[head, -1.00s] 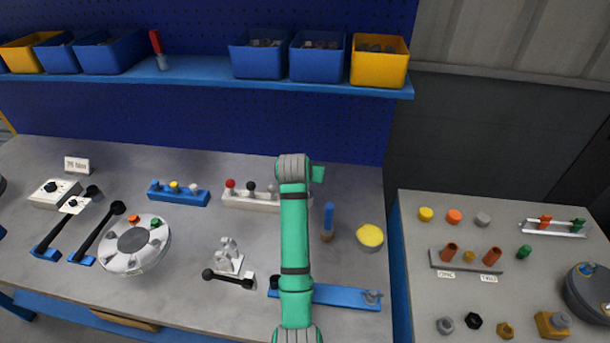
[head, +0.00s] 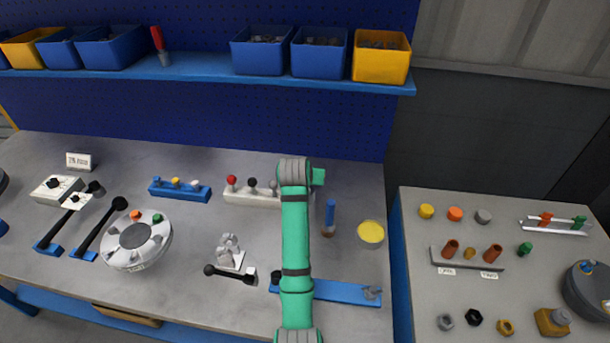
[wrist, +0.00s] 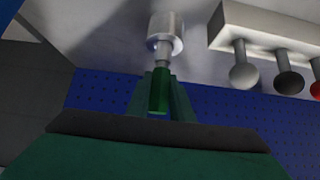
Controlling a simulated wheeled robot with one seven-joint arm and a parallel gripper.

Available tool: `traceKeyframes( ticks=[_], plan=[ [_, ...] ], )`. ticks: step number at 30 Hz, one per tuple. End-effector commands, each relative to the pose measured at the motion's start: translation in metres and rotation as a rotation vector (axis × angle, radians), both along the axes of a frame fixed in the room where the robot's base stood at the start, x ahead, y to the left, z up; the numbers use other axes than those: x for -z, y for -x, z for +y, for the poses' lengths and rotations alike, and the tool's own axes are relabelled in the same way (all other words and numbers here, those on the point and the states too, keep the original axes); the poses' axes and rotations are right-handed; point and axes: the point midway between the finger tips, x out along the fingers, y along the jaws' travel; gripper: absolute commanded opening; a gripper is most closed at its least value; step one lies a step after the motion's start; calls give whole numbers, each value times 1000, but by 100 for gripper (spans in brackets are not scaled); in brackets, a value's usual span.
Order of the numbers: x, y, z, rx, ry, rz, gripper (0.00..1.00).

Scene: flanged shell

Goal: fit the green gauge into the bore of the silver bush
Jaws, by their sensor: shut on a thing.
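The green gauge (wrist: 158,92) is held between the fingers of my gripper (wrist: 162,88) in the wrist view. A pale, narrow end of the gauge points at the silver bush (wrist: 166,32). In the head view my arm hides the gripper, the gauge and the bush.
A white block with red, black and grey knobs (head: 252,192) stands close beside the bush. A blue-handled tool (head: 330,216) and a yellow-topped round container (head: 370,234) stand to the right of my arm. A blue rail (head: 345,292) lies near the front edge.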

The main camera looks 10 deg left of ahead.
Motion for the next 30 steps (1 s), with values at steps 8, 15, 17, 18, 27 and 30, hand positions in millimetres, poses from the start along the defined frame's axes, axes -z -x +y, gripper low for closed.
traceKeyframes(
  ticks=[8,15,17,18,27,30],
  plan=[
    [6,0,0,0,0,0,0],
    [11,0,1,0,0,0,0],
    [12,0,1,-1,0,0,0],
    [13,0,1,-1,0,0,0],
    [19,0,1,-1,0,-2,0],
    [21,0,2,-3,0,-2,0]
  ],
)
